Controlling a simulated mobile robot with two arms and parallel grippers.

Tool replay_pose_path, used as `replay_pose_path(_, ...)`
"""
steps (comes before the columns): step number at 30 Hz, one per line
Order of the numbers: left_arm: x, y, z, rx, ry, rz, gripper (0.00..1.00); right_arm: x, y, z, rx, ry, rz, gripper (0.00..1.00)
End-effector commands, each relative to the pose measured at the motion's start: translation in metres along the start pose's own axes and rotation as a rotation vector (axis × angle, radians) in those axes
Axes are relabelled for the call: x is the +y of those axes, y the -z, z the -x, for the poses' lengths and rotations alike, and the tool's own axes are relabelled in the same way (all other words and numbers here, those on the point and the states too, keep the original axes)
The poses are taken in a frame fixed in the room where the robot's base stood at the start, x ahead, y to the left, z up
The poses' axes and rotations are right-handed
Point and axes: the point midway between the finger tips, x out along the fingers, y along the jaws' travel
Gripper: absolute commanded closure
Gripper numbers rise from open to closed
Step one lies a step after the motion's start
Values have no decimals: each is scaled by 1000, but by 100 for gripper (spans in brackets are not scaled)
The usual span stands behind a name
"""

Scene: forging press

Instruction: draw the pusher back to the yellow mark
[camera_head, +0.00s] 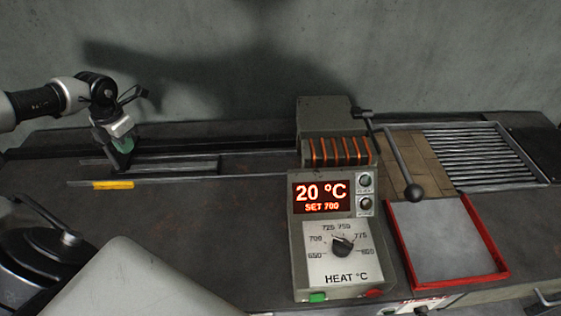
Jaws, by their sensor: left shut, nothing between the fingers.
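The yellow mark (113,184) is a short stripe on the front rail of the track at the left of the bench. A long grey bar (185,162), which looks like the pusher, lies in the track and runs right toward the heater (335,130). My left gripper (122,165) points down over the track's left end, just behind the yellow mark. Its fingers are shut with nothing between them. They hide part of the bar's left end, and I cannot tell whether they touch it. My right gripper is not in view.
The heater's panel (335,200) reads 20 °C, SET 700, above a dial. A lever with a black ball (413,192) stands to its right. Further right are a red-rimmed tray (503,267) and a slatted rack (485,155). The bench in front of the track is clear.

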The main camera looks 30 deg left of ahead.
Motion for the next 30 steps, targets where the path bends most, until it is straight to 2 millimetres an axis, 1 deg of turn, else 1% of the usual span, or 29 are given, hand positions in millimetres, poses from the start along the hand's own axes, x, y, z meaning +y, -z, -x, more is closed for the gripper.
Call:
replay_pose_path(1, -14, 6, -21, 38, 32, -4, 100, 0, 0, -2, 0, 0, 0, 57)
replay_pose_path(5, -17, 5, -19, 38, 30, -4, 100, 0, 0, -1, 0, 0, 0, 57)
replay_pose_path(8, -16, 5, -13, 38, 30, -4, 100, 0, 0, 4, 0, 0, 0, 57)
replay_pose_path(30, -10, 0, 83, 27, 19, -3, 100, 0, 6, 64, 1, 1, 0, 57)
